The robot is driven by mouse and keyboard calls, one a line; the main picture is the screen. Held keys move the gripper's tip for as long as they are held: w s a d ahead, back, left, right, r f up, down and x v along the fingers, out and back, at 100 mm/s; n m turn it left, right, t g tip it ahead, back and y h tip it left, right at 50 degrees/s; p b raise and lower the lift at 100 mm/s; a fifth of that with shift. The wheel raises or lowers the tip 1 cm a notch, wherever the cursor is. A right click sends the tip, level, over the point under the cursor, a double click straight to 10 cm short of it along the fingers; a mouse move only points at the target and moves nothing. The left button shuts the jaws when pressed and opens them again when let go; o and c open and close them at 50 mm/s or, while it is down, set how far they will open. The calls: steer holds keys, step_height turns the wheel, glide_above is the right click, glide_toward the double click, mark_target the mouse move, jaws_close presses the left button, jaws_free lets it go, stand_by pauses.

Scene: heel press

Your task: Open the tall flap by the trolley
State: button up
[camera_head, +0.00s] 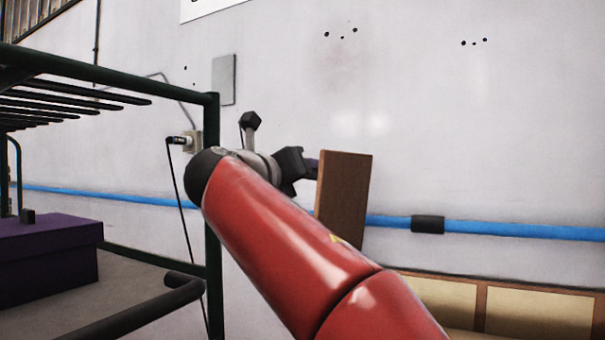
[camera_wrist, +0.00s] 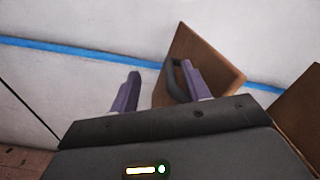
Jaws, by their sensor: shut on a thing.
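The tall flap (camera_head: 342,195) is a brown wooden panel standing nearly upright, slightly tilted, in front of the wall. In the wrist view the flap (camera_wrist: 215,72) carries a dark loop handle (camera_wrist: 172,82). The exact contact is hard to see. A dark green metal frame (camera_head: 213,200), seemingly the trolley, stands left of my arm.
A purple box (camera_head: 50,255) sits on the frame's grey shelf. A blue pipe (camera_head: 520,230) runs along the pale wall. A wooden unit with cream panels (camera_head: 530,312) is low at right. A dark cable (camera_head: 180,210) hangs from a wall socket. Open space lies right of the flap.

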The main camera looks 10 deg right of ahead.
steer(key=v, duration=0.6)
steer(key=shift+a, duration=0.3)
steer(key=shift+d, duration=0.1)
